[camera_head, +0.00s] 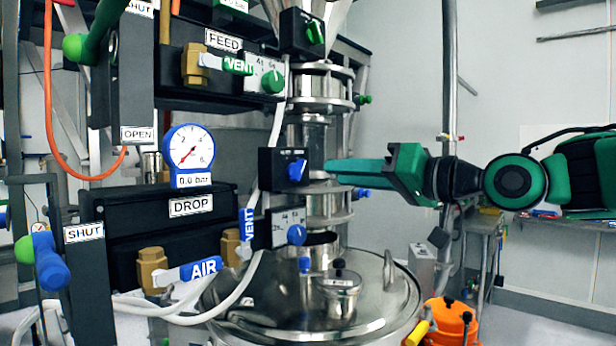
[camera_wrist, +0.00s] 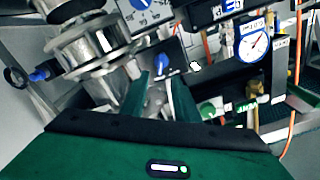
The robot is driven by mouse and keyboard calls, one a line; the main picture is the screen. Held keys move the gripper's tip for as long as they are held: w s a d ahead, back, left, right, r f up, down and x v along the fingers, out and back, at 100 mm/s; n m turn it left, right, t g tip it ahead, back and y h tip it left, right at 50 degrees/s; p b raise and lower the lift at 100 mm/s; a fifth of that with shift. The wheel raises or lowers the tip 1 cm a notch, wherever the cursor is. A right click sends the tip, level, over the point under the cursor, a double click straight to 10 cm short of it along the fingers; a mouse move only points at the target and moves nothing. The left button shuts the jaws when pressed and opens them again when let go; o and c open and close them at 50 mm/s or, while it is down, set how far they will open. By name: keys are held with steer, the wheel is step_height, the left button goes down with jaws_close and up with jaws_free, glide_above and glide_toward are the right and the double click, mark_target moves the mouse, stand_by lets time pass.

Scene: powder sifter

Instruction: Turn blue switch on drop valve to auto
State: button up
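The blue switch (camera_head: 297,170) sits on a small black box (camera_head: 268,168) on the drop valve, beside the steel pipe. It points diagonally; its position marks are too small to read. My green gripper (camera_head: 329,167) comes from the right, with its fingertips a short gap to the right of the switch. In the wrist view the two fingers stand apart with nothing between them, and the blue switch (camera_wrist: 163,62) shows just beyond the tips of my gripper (camera_wrist: 158,78). I see no contact with the switch.
A blue knob (camera_head: 297,235) on a white panel lies below the switch. The blue-rimmed gauge (camera_head: 188,155) and DROP label (camera_head: 191,206) are to the left. Steel pipe flanges (camera_head: 328,205) crowd the gripper.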

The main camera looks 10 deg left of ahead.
mark_target(303, 170)
steer(key=x, duration=0.9)
jaws_close()
